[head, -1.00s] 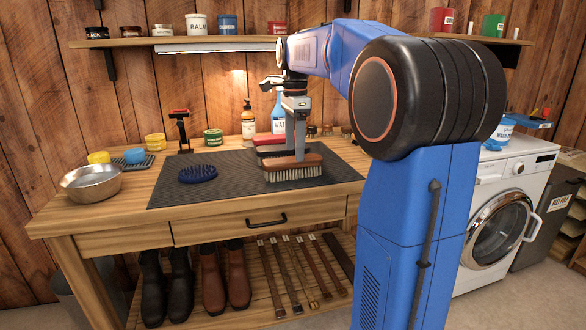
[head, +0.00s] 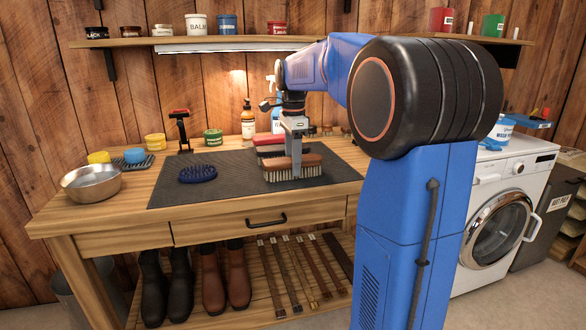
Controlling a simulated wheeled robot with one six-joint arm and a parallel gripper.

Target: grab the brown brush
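The brown brush (head: 276,166), with a brown wooden back and pale bristles, sits bristles down on the dark mat (head: 225,168) on the workbench. My gripper (head: 297,160) points down at the brush from above. One grey finger shows in front of the brush's near side, reaching down over its back and bristles. The other finger is hidden, so I cannot tell whether the fingers press on the brush.
A red-and-black brush (head: 268,140) lies just behind the brown one. A blue oval brush (head: 197,174) lies to the left on the mat. Bottles (head: 248,118) stand at the back. A metal bowl (head: 92,183) sits at the bench's left end.

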